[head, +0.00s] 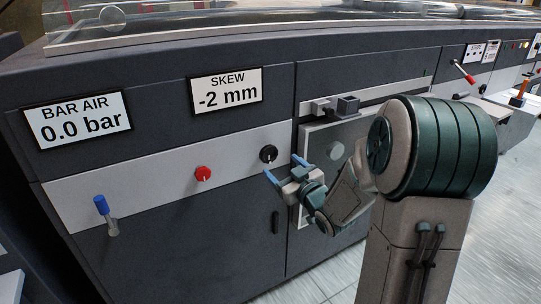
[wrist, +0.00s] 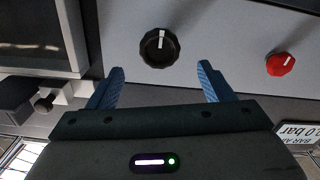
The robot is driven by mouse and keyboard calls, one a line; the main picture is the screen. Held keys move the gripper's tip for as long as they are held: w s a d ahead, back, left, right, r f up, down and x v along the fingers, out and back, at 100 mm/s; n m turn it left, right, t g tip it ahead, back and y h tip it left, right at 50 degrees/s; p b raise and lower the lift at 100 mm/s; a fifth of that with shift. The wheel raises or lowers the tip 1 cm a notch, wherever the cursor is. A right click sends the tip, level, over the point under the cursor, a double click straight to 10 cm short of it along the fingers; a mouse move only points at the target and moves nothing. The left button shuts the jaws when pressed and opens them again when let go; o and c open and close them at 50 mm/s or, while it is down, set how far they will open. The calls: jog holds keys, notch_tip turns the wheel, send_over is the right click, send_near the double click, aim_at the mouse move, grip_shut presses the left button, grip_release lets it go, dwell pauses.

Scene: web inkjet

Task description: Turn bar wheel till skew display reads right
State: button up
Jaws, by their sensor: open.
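The skew display (head: 227,90) reads -2 mm on the dark machine front. Below it on the light strip is a black knob (head: 268,153) with a white pointer line, likely the bar wheel; neither view shows a label on it. The black knob also shows in the wrist view (wrist: 159,48), its white line near upright there. My gripper (head: 284,167) is open and empty, close in front of the black knob. In the wrist view the blue fingertips (wrist: 160,78) stand on either side below the knob, apart from it.
A red knob (head: 203,173) sits left of the black one, also in the wrist view (wrist: 280,64). A blue-handled lever (head: 101,205) is farther left. The bar air display (head: 78,119) reads 0.0 bar. A panel with a grey block (head: 347,105) lies to the right.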

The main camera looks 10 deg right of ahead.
aim_at(270, 155)
jog(key=x, duration=0.8)
jog(key=shift+c, duration=0.3)
jog(key=c, duration=0.9)
